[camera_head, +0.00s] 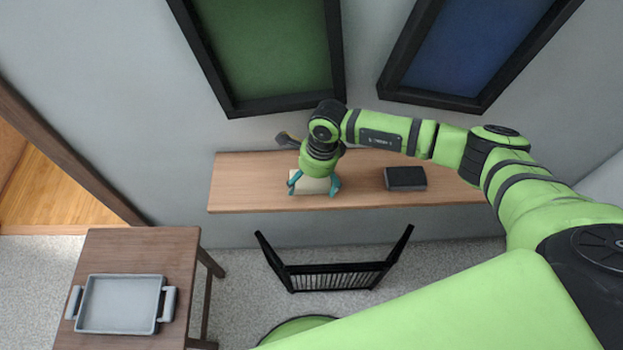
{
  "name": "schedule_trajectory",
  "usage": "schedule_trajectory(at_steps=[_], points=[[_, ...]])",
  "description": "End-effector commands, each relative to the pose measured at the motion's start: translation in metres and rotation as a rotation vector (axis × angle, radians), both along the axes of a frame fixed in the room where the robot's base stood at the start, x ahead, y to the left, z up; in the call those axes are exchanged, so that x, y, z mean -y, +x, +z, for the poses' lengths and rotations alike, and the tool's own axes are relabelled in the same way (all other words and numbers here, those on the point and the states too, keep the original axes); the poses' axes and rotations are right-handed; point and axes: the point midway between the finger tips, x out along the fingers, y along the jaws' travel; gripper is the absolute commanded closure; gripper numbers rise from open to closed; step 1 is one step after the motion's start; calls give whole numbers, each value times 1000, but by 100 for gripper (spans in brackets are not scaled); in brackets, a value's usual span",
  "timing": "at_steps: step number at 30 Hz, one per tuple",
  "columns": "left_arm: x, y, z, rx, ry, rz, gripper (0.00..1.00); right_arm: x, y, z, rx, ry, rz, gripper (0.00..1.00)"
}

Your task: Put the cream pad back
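The cream pad (312,187) lies on the wooden wall shelf (244,183), left of the shelf's middle. My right gripper (314,186) reaches down over it from above, with its teal fingers spread wide, one near each side of the pad. The gripper hides part of the pad, and I cannot tell whether the fingers touch it. My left gripper is not in view.
A dark book-like block (405,178) lies on the shelf to the right. A dark grey object (288,140) shows behind my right gripper. A black chair (335,276) stands below the shelf. A grey tray (119,304) sits on a brown table (140,245) at left.

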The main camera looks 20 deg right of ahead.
Motion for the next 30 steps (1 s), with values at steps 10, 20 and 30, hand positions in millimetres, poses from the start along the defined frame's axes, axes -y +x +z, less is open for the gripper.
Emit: schedule_trajectory(at_steps=[10,20,30], points=[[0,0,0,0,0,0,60,0,0,2,1,1,0,0],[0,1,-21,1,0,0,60,9,0,54,8,1,0,0],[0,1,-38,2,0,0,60,17,-4,111,2,0,0,0]])
